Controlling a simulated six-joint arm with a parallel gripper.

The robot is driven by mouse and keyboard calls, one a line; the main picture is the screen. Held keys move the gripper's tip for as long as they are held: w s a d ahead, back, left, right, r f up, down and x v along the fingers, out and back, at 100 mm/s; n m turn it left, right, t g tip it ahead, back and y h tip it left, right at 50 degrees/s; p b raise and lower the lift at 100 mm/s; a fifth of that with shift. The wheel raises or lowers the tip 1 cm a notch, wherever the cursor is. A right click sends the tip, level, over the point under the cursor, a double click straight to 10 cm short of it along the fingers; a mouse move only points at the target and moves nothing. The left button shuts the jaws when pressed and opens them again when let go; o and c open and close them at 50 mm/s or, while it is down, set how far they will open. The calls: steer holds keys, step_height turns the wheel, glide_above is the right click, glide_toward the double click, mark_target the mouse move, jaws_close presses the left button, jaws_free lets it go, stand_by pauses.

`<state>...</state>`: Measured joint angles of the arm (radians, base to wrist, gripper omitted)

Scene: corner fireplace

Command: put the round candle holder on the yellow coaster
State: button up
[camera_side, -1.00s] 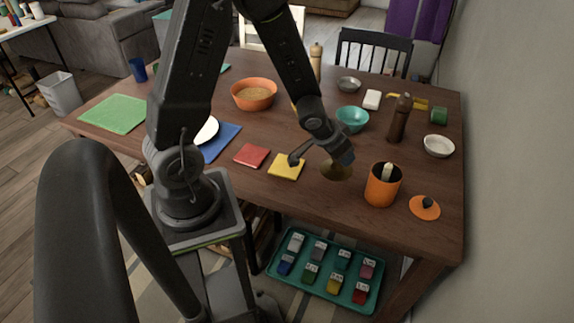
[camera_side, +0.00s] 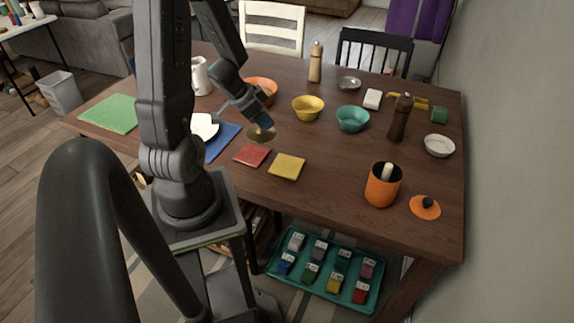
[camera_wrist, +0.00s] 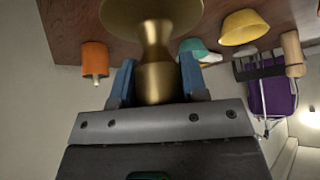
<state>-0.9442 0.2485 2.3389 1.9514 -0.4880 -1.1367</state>
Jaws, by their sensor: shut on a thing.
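The round candle holder (camera_wrist: 152,50) is brass-coloured with a wide disc and a narrow waist. My gripper (camera_wrist: 157,82) is shut on its stem, with a blue finger on each side. In the side view, my gripper (camera_side: 260,124) holds the candle holder (camera_side: 261,135) in the air, apparently above the table near the far edge of the red coaster (camera_side: 252,155); its exact height is hard to tell. The yellow coaster (camera_side: 287,166) lies flat and bare to the right of the red one, nearer the table's front edge. The candle holder is up and left of it.
A blue mat (camera_side: 223,139) with a white plate lies left of the candle holder. An orange bowl (camera_side: 262,87) is behind, and yellow (camera_side: 308,108) and teal (camera_side: 352,119) bowls are to the right. An orange canister (camera_side: 382,186) stands farther right. Table between yellow coaster and canister is clear.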

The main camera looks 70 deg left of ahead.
mark_target(250, 130)
steer(key=s, duration=0.1)
steer(key=s+a, duration=0.1)
steer(key=s, duration=0.1)
steer(key=shift+s+a+r, duration=0.1)
steer(key=shift+s+a, duration=0.1)
steer(key=shift+s, duration=0.1)
steer(key=w+d+f, duration=0.1)
steer(key=w+f, duration=0.1)
steer(key=w, duration=0.1)
steer(key=w+d+f, duration=0.2)
steer(key=w, duration=0.1)
steer(key=w+d+f, duration=0.2)
steer(key=w+f, duration=0.1)
steer(key=w, duration=0.1)
steer(key=shift+d, duration=0.15)
steer(key=shift+f, duration=2)
steer(key=shift+f, duration=0.15)
steer(key=o, duration=1.1)
steer(key=shift+c, duration=0.2)
